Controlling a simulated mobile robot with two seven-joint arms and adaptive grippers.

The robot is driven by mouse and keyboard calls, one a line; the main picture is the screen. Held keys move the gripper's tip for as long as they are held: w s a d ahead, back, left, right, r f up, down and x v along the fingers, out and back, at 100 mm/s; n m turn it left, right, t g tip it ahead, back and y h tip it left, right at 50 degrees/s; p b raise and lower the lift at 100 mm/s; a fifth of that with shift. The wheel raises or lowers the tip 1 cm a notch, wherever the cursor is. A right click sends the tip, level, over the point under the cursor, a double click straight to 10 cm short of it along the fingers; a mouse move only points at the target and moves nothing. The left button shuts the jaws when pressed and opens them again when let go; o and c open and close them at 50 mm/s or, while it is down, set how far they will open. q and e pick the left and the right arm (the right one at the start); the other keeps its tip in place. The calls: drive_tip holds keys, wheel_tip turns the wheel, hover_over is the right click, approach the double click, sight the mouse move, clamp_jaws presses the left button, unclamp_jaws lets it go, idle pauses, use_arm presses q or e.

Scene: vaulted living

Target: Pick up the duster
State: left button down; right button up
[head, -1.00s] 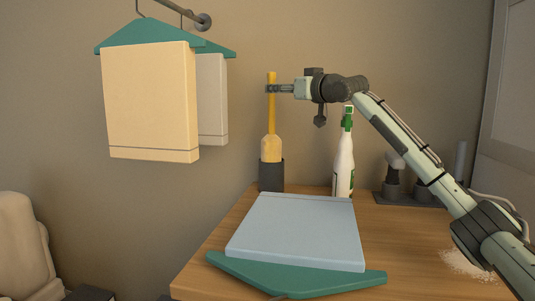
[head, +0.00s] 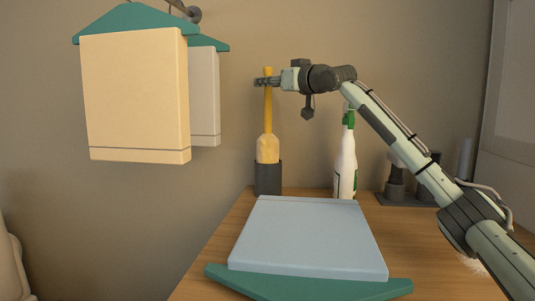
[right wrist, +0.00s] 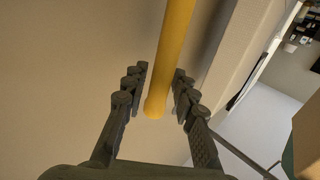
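The duster has a yellow handle (head: 267,105) pointing up and a pale yellow head (head: 267,149) that sits in a dark grey holder (head: 267,178) at the table's back left. My right gripper (head: 262,82) is at the upper part of the handle, level and reaching in from the right. In the right wrist view, the yellow handle (right wrist: 174,45) lies between the two open fingers (right wrist: 160,72), with a gap visible on each side. My left gripper is not in view.
A folded light blue cloth (head: 305,238) with a green hanger (head: 310,286) lies on the table (head: 215,255). A white spray bottle (head: 345,165) stands right of the duster, below my right arm. Cream (head: 135,95) and grey cloths (head: 205,95) hang at left.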

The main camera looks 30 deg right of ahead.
clamp_jaws()
drive_tip(key=shift+r, duration=0.1)
